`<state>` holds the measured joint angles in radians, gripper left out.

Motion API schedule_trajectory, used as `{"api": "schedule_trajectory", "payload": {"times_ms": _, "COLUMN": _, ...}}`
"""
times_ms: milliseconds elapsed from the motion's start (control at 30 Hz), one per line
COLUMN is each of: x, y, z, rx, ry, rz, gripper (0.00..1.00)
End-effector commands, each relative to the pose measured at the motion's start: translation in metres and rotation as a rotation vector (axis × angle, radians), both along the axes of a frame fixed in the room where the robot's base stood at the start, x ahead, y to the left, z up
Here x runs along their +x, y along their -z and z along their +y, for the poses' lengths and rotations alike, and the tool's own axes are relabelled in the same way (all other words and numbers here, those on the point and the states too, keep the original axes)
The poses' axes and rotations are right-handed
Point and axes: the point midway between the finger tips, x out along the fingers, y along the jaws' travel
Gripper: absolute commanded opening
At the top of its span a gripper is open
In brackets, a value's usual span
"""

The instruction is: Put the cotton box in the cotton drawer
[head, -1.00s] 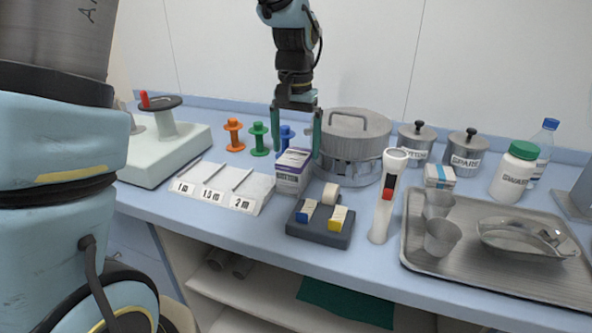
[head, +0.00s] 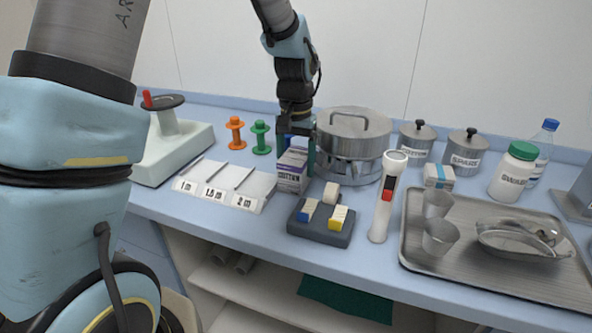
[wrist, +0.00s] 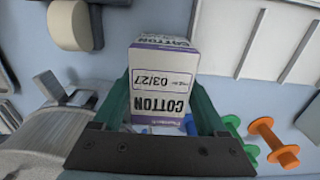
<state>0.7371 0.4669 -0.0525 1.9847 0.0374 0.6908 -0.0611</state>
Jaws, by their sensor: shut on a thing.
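The cotton box (head: 291,172) is a white and purple carton labelled COTTON. It stands upright on the blue counter in the head view, between the labelled sample tray and the steel drum. My gripper (head: 295,152) reaches down over it from above and behind, shut on it. In the wrist view the box (wrist: 160,82) sits between the two green fingers of my gripper (wrist: 168,100), its label upside down, reading COTTON 03/27. I cannot tell whether its base still touches the counter. No drawer marked cotton can be made out in these views.
A steel drum (head: 352,150) stands close right of the box. A tray marked 1 m, 1.5 m, 2 m (head: 222,186) lies left. Orange (head: 235,133) and green spools (head: 260,138) stand behind.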

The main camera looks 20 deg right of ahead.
Motion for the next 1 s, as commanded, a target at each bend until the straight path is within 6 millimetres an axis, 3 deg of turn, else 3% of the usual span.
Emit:
{"api": "schedule_trajectory", "payload": {"times_ms": 67, "x": 0.0001, "y": -0.0002, "z": -0.0001, "rx": 0.000, "ry": 0.000, "rz": 0.000, "gripper": 0.57}}
{"api": "schedule_trajectory", "payload": {"times_ms": 500, "x": 0.0001, "y": -0.0004, "z": -0.0001, "rx": 0.000, "ry": 0.000, "rz": 0.000, "gripper": 0.09}}
{"api": "schedule_trajectory", "payload": {"times_ms": 1000, "x": 0.0019, "y": -0.0037, "z": -0.0009, "rx": 0.000, "ry": 0.000, "rz": 0.000, "gripper": 0.09}}
